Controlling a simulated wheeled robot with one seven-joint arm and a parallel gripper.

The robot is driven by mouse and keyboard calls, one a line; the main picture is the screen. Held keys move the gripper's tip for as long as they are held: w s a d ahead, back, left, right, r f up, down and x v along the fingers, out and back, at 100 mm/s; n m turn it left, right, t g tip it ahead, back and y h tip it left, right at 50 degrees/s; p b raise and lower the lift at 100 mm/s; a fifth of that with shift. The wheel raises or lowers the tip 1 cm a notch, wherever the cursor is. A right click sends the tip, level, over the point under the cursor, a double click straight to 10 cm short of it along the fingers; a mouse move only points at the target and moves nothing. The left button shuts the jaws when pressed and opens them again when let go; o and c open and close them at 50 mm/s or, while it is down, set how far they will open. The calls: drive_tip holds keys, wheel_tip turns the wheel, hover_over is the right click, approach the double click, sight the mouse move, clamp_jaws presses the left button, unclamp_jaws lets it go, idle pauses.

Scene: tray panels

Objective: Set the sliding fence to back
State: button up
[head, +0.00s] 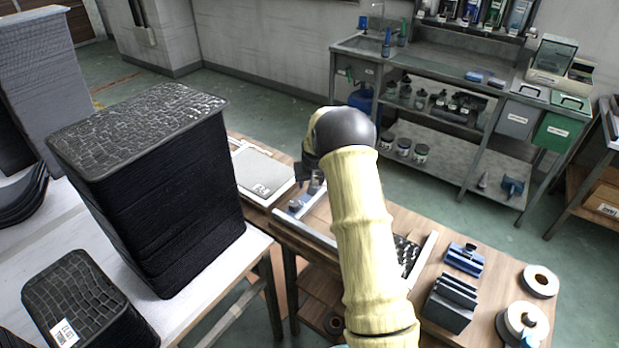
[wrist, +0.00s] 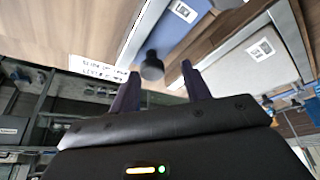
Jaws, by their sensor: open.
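What looks like the sliding fence (wrist: 178,32) is a blue piece with a white label, at the top of the wrist view beside a pale metal rail (wrist: 142,32). A black round knob (wrist: 151,67) stands by its end. My gripper (wrist: 157,80) is open, with its two dark fingers apart and the knob between them in the picture; I see no contact. My arm hides much of the table there.
A printed label (wrist: 98,72) lies on the wood near the rail. A tall stack of black trays (head: 165,200) stands close on the left. Blue and grey fixtures (head: 464,258) and white rolls (head: 540,280) occupy the right table.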

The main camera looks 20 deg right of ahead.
drive_tip(key=shift+s+d+r, duration=0.25)
drive_tip(key=shift+d+r, duration=0.1)
drive_tip(key=shift+r, duration=0.15)
drive_tip(key=b+v, duration=0.1)
drive_tip(key=v, duration=1.5)
drive_tip(key=shift+w+a, duration=0.2)
drive_tip(key=shift+a, duration=0.15)
drive_tip(key=shift+a+r, duration=0.1)
drive_tip(key=shift+a, duration=0.05)
drive_tip(key=s+a+r+g+p, duration=0.1)
drive_tip(key=s+a+p, duration=0.2)
drive_tip(key=s, duration=1.2)
drive_tip(key=s+a+r+n+g+p, duration=0.1)
drive_tip(key=s+a+p, duration=0.3)
drive_tip(key=s, duration=1.1)
drive_tip(key=shift+a+r+y, duration=0.2)
drive_tip(key=shift+r+y, duration=0.1)
drive_tip(key=shift+r, duration=0.1)
